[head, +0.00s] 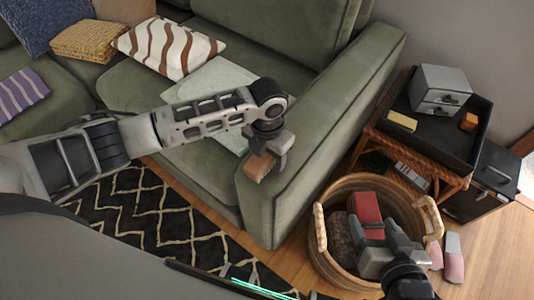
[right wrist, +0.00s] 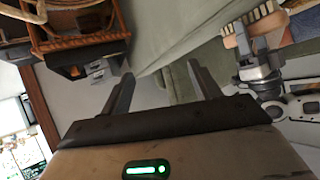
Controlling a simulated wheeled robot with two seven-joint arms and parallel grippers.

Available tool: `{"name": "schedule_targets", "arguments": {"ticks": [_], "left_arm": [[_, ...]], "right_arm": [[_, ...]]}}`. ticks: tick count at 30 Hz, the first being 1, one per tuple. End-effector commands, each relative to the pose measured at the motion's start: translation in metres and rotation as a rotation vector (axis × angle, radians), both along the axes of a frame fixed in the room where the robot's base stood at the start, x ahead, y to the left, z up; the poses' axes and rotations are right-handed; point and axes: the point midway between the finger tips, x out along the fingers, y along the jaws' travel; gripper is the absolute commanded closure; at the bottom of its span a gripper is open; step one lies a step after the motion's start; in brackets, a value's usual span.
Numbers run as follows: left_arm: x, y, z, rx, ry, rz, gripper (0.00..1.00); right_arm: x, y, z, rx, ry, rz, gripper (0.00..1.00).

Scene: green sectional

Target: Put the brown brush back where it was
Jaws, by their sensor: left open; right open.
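A brown block-like thing, apparently the brush (head: 257,167), is at the fingertips of my left gripper (head: 268,150), over the front of the green sofa arm. In the right wrist view the brush (right wrist: 236,42) shows tan and ridged, beside the left gripper (right wrist: 258,72). My left gripper is open; whether its fingers touch the brush cannot be told. My right gripper (head: 378,238) is over the wicker basket (head: 318,232) in the head view, partly covering its contents. In its wrist view the right gripper (right wrist: 160,78) is open with nothing between its fingers.
A red box (head: 366,206) is in the basket. A wicker side table (head: 452,182) bears a black tray (head: 462,132) with a small drawer box (head: 440,88), a yellow block (head: 402,121) and an orange block (head: 468,121). Pink-and-white items (head: 453,262) lie right of the basket.

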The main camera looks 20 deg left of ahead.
Motion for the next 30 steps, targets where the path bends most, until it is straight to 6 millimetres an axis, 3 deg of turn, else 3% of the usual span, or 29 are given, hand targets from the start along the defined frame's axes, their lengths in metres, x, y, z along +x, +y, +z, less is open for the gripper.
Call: {"name": "schedule_targets", "arguments": {"ticks": [12, 18, 22, 25, 30], "left_arm": [[0.001, 0.0, 0.086, -0.001, -0.005, -0.001, 0.38], [0.001, 0.0, 0.111, 0.0, -0.002, 0.0, 0.38], [-0.004, -0.008, 0.109, -0.035, -0.005, 0.053, 0.38], [-0.016, -0.034, 0.092, -0.148, -0.016, 0.239, 0.38], [-0.043, -0.089, 0.063, -0.502, 0.034, 0.899, 0.38]], "right_arm": [[0.003, -0.001, 0.009, -0.019, -0.004, 0.002, 0.38], [0.003, -0.001, 0.009, -0.023, -0.003, 0.003, 0.38], [0.002, -0.002, 0.007, -0.025, 0.003, 0.005, 0.38], [0.002, -0.002, 0.005, -0.027, 0.005, 0.006, 0.38], [0.001, -0.002, 0.005, -0.028, 0.007, 0.006, 0.38]]}}
